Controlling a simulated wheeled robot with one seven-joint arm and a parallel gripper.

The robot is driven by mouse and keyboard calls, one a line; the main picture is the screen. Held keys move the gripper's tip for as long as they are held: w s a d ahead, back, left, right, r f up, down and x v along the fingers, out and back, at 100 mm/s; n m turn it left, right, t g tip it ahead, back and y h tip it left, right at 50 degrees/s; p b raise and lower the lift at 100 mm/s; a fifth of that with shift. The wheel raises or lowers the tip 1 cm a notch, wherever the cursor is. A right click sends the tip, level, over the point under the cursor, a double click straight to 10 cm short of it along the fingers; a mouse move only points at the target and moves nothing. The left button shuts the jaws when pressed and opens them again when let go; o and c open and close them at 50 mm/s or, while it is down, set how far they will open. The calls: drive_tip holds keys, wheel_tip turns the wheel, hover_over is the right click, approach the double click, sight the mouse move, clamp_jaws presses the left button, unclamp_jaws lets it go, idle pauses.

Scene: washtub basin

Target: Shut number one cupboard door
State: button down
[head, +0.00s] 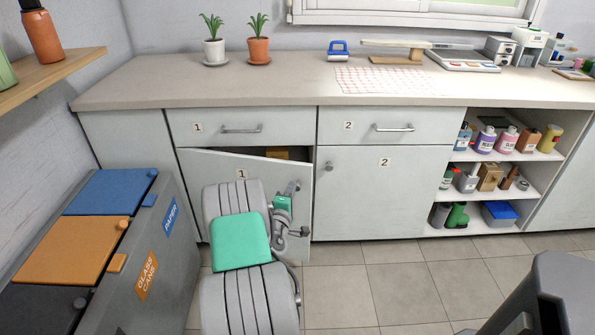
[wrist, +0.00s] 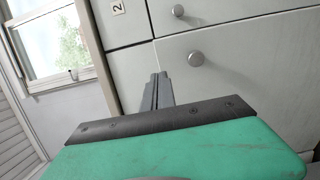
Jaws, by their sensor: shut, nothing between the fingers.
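The number one cupboard door (head: 220,166), pale grey with a "1" label, stands ajar below drawer 1. Its right edge is swung out, and a dark gap shows along its top with a brown item inside. In the wrist view the door panel (wrist: 255,75) fills the right side, with its round knob (wrist: 196,58). My gripper (wrist: 158,90) is shut and empty, its fingertips by the door's top free edge near the knob. Whether they touch the door is unclear. In the head view my arm hides much of the door's lower middle.
Closed number two door (head: 382,200) is to the right, its knob (wrist: 178,10) also in the wrist view. Open shelves (head: 490,155) with bottles stand further right. Recycling bins (head: 150,240) stand at the left, close to my arm. A dark stool (head: 565,285) is at lower right. Tiled floor (head: 400,285) between is clear.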

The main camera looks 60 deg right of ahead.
sight(299, 166)
drive_tip(key=x, duration=1)
drive_tip(key=shift+a, duration=0.1)
drive_tip(key=shift+w, duration=0.1)
